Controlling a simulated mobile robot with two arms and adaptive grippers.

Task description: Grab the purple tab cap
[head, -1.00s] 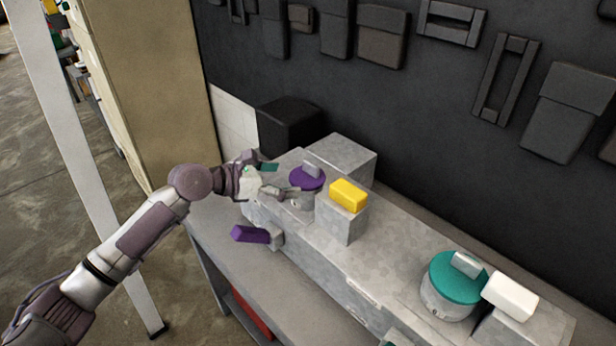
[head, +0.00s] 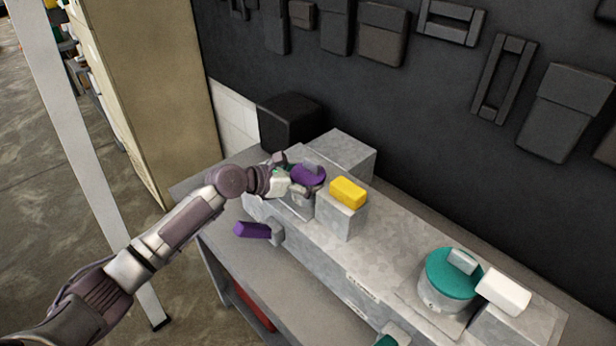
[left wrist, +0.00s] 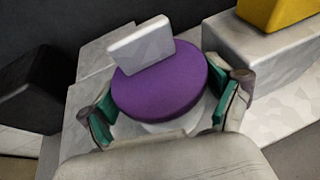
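The purple tab cap (head: 310,178) is a round purple disc with a grey upright tab, on a light round body at the far end of the grey duct-like unit. In the left wrist view the cap (left wrist: 165,92) fills the middle. My left gripper (head: 293,176) is at the cap, its teal-padded fingers spread wide on either side of the disc. The fingers are very near the rim; firm contact cannot be made out. The disc hides part of the pads. My right gripper is not in view.
A yellow block (head: 348,191) on a grey box stands close right of the cap. A grey box (head: 346,152) and black box (head: 288,122) stand behind. A purple handle (head: 252,230) juts from the front. A teal tab cap (head: 452,276) and white block (head: 504,291) are at right.

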